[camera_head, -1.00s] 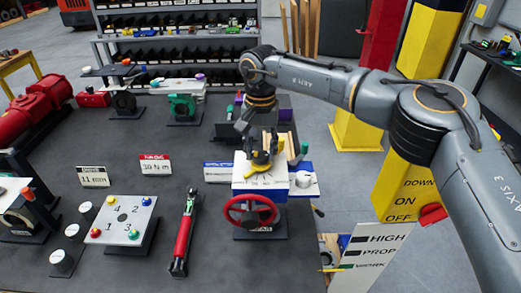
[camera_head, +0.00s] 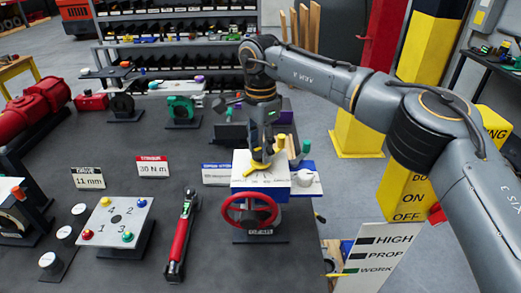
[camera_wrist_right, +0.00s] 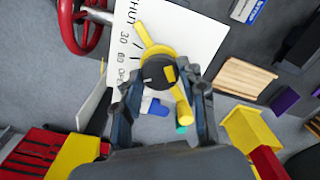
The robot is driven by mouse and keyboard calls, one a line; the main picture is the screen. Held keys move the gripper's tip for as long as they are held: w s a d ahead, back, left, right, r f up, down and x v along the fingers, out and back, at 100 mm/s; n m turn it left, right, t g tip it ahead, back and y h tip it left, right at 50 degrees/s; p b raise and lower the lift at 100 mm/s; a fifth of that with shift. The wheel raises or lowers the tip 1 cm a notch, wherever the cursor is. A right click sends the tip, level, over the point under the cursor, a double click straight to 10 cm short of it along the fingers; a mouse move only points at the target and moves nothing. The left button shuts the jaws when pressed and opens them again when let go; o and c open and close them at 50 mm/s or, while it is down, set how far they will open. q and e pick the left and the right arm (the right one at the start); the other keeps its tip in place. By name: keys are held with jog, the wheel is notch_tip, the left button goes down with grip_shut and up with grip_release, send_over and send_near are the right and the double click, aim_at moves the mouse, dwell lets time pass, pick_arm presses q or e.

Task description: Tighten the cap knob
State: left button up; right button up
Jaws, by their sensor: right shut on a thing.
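The valve actuator is a white and blue box (camera_head: 240,184) with a red handwheel (camera_head: 234,213) on its front. A yellow armed piece (camera_wrist_right: 145,35) with a dark round cap knob (camera_wrist_right: 153,76) at its middle sits on the white top in the right wrist view. My right gripper (camera_wrist_right: 165,84) points down over the box. It is shut on the cap knob, one finger on each side. In the head view the knob is mostly hidden by the gripper; a yellow arm (camera_head: 255,168) shows below it. My left gripper is not in view.
A red torque tool (camera_head: 181,238) lies left of the actuator. A plate with coloured knobs (camera_head: 118,219) and small label cards (camera_head: 152,167) stand further left. Bare table lies between.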

aim_at(261, 151)
jog(key=m+b, duration=0.1)
jog(key=m, duration=0.2)
jog(key=shift+m, duration=2)
jog(key=o, duration=1.1)
jog(key=shift+o, duration=0.2)
notch_tip(261, 151, up, 12)
